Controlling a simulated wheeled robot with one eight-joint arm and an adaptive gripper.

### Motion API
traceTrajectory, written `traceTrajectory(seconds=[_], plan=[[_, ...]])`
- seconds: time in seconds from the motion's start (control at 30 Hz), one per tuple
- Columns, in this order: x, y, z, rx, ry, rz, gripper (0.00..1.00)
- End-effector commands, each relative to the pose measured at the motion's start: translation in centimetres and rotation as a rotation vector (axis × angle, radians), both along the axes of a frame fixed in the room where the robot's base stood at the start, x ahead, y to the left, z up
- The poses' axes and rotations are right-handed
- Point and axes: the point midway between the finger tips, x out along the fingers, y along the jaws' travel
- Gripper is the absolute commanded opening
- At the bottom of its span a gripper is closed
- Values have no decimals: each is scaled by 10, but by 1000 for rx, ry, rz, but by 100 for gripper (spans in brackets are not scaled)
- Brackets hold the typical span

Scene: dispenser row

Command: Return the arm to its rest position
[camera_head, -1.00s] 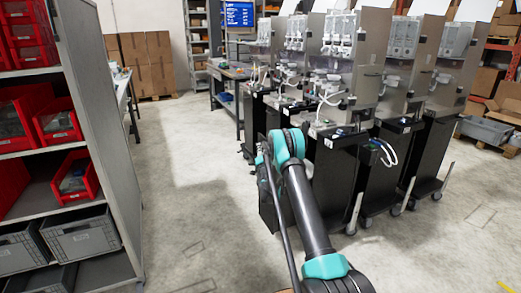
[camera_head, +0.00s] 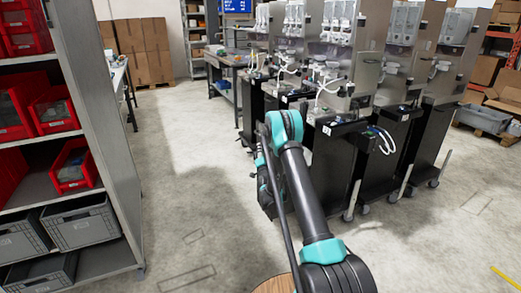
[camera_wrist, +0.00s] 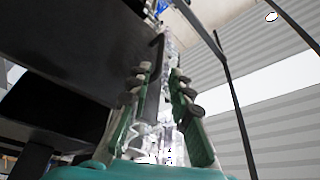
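My arm (camera_head: 305,195) reaches up and forward from the bottom of the head view and bends at a teal elbow joint. Beyond the elbow, a dark link hangs in front of the dispenser row; the gripper fingers cannot be made out there. In the wrist view my gripper (camera_wrist: 161,72) shows two green and grey fingers set apart. Background shows between them and I see nothing held. The wrist view looks upward past a dark panel toward the ceiling.
Dispenser machines (camera_head: 340,100) on black wheeled cabinets stand right of and beyond the arm. A grey shelf (camera_head: 95,130) with red and grey bins is at left. A workbench (camera_head: 228,65) and cardboard boxes (camera_head: 140,50) stand behind. Concrete floor (camera_head: 190,200) between is clear.

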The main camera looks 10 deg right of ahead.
Motion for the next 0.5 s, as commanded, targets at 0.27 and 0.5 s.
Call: traceTrajectory(seconds=[0.27, 0.5], plan=[[-6, 4, 27, -68, 81, 21, 20], [-37, 9, 69, -217, 257, 74, 20]])
